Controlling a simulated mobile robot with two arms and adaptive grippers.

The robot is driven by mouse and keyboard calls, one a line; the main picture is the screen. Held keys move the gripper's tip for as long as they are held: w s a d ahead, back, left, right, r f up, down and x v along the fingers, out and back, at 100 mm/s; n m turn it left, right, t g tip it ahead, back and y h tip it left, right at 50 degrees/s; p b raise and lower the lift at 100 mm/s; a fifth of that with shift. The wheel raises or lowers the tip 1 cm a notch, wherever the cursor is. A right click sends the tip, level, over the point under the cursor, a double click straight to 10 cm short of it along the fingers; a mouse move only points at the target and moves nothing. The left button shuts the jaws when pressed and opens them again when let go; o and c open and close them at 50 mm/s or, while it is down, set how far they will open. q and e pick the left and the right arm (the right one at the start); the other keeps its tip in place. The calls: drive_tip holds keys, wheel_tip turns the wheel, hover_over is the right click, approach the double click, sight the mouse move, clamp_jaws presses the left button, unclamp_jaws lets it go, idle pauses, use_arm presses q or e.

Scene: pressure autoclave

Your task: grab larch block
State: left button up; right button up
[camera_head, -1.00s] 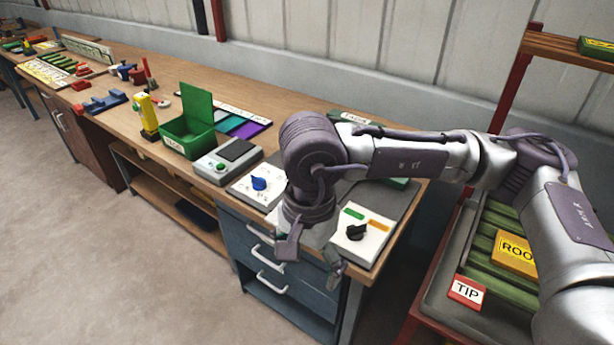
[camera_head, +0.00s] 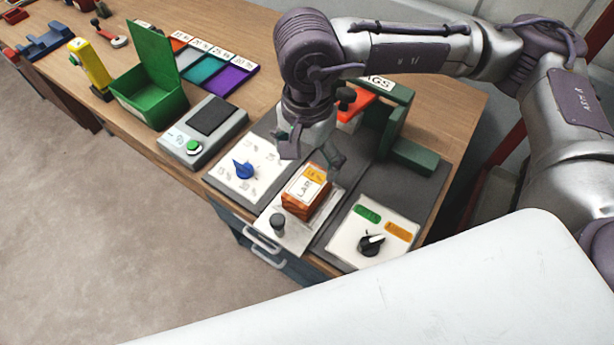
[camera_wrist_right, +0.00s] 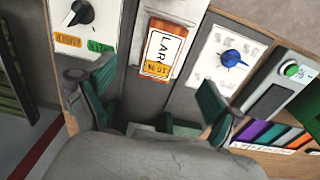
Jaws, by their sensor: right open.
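The larch block (camera_head: 307,193) is a small reddish-brown wooden block with a white and orange label reading "LAR". It sits on a white plate (camera_head: 285,232) with a dark knob, on the bench. My right gripper (camera_head: 310,156) is open and empty, just behind and above the block. In the right wrist view the block (camera_wrist_right: 162,48) lies beyond the space between the spread green-padded fingers (camera_wrist_right: 160,100), apart from both. My left gripper is not in view.
A panel with a blue dial (camera_head: 244,170) is left of the block; one with a black knob (camera_head: 371,243) is right. A dark green fixture (camera_head: 411,156) stands behind right. A scale (camera_head: 203,131) and an open green box (camera_head: 150,88) are farther left.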

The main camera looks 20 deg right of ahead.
hover_over(308, 184)
drive_tip(key=s, duration=0.1)
drive_tip(key=f, duration=0.4)
drive_tip(key=shift+s+a+f+p, duration=0.1)
drive_tip(key=shift+a+f+p, duration=0.1)
drive_tip(key=shift+f+p, duration=0.2)
drive_tip(key=shift+f, duration=0.3)
drive_tip(key=shift+w+d+f+p, duration=0.1)
drive_tip(key=shift+w+f+p, duration=0.1)
drive_tip(key=shift+f+p, duration=0.3)
drive_tip(key=shift+w+f+p, duration=0.2)
drive_tip(key=shift+f+p, duration=0.1)
drive_tip(key=shift+f, duration=0.25)
wheel_tip(308, 184, down, 3)
drive_tip(key=shift+w+d+r+p, duration=0.1)
drive_tip(key=shift+w+r+p, duration=0.1)
drive_tip(key=shift+p, duration=0.2)
drive_tip(key=shift+f, duration=0.4)
drive_tip(key=shift+c, duration=0.2)
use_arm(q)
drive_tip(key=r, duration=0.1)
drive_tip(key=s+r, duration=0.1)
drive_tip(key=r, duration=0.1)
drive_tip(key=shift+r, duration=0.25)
use_arm(e)
drive_tip(key=c, duration=1.4)
